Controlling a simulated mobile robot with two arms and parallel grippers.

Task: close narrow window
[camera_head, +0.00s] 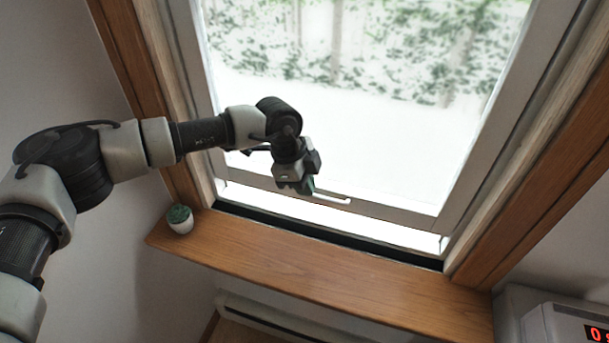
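The narrow window (400,212) has a pale frame with a large glass pane. Its lower rail stands above the sill, with a bright gap and a dark track below it, so the window is open. A light bar handle (332,197) sits on the lower rail near its middle. My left gripper (306,190) reaches in from the left and is at the left end of the handle. Its fingers are small and partly hidden, so I cannot tell whether they grip the handle. My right gripper is not in view.
A wooden sill (330,283) runs below the window. A small potted plant (180,219) stands at its left end. Wooden trim (545,190) borders the window. A pale device with a red display (575,325) is at the lower right. The rest of the sill is clear.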

